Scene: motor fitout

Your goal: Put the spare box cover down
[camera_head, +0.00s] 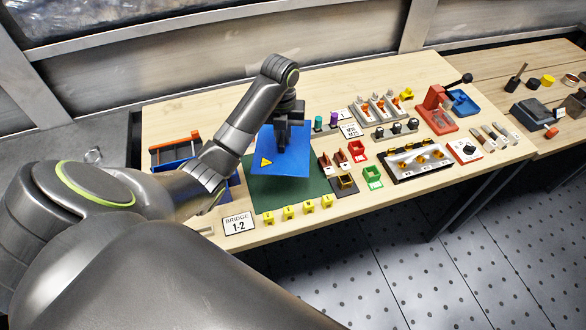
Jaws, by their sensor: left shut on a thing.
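The spare box cover (297,162) is a flat blue plate with a yellow warning triangle. It shows over the green mat (263,197) on the wooden bench. My left gripper (283,148) is above the cover and shut on it, with the jaws hiding the grip point. I cannot tell whether the cover touches the mat or hangs a little above it. My right gripper is not in view.
Yellow clips (289,213) line the front edge beside a "BRIDGE 1-2" card (238,223). Red and green holders (372,177) stand right of the mat. A terminal board (417,160) and red press (437,108) stand farther right.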

